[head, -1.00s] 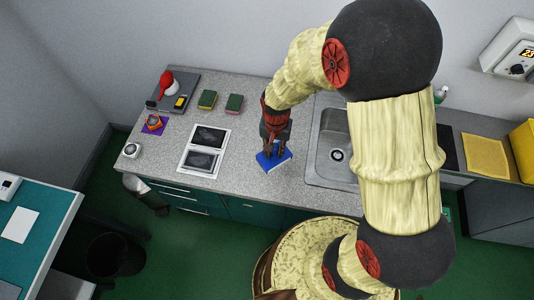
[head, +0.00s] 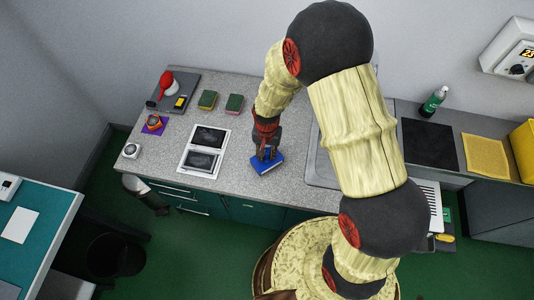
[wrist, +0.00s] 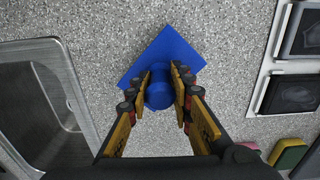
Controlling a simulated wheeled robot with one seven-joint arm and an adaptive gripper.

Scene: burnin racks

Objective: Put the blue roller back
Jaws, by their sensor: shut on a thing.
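My gripper (wrist: 158,96) is shut on an upright blue cylinder (wrist: 158,92), which I take as the blue roller. A flat blue square (wrist: 160,52) shows under and beyond the cylinder in the wrist view. Whether the two are one piece I cannot tell. In the head view the blue square (head: 267,165) shows below my gripper (head: 267,154), at the counter's front part, between the two framed dark panels and the sink. Fingers and arm hide most of the cylinder there. I cannot tell whether the blue square touches the counter.
The sink (wrist: 48,100) is beside my gripper, partly behind my arm in the head view. Two framed dark panels (head: 205,150) lie to the left. Two sponges (head: 233,103), a purple mat (head: 161,129) and a grey tray (head: 190,82) lie further left and back. Speckled counter around the blue square is clear.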

